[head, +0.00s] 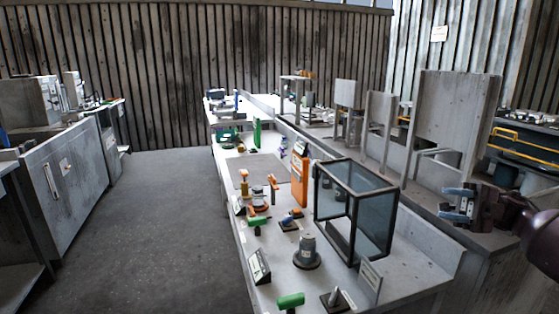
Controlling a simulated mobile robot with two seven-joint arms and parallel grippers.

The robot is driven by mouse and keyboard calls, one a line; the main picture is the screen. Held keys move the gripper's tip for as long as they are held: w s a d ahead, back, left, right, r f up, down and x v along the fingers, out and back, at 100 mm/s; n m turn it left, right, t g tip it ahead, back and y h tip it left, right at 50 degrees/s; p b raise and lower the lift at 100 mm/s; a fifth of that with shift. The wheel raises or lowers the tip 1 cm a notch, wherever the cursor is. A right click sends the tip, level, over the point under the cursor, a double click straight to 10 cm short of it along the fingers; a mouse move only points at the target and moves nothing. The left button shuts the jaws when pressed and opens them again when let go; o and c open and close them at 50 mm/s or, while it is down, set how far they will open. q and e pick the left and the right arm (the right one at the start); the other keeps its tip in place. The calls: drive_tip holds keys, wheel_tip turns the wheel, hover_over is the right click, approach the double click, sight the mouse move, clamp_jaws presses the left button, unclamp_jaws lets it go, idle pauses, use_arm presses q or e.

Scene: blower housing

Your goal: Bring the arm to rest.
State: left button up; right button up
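My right gripper (447,204) is at the right of the head view, at the end of my dark arm that comes in from the right edge. Its two bluish fingers point left and stand apart, with nothing seen between them. It appears in front of the grey back bench, to the right of the glass case (372,215). My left gripper is not in view.
The white workbench (283,272) holds a grey housing-like part (307,250), an orange upright block (299,178) and green-handled tools (290,300). Grey upright panels (450,125) stand on the back bench. Grey cabinets (65,185) stand left; the floor (150,220) between is clear.

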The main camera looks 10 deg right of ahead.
drive_tip(key=s+a+f+m+t+h, duration=0.3)
drive_tip(key=a+f+m+t+h, duration=0.15)
drive_tip(key=f+m+t, duration=0.65)
drive_tip(key=s+a+f+m+t+h, duration=0.3)
drive_tip(key=a+f+m+t, duration=0.35)
drive_tip(key=f, duration=0.65)
drive_tip(key=s+f+m+g+h, duration=0.2)
drive_tip(key=s+f+m+h, duration=0.4)
drive_tip(key=s, duration=0.4)
drive_tip(key=s+a+f+m+g+h+p, duration=0.1)
drive_tip(key=s+f+m+g+h, duration=0.2)
drive_tip(key=s+f+m+h, duration=0.4)
drive_tip(key=s+f+m, duration=0.1)
drive_tip(key=s+f, duration=0.2)
drive_tip(key=s, duration=0.1)
drive_tip(key=shift+g, duration=0.25)
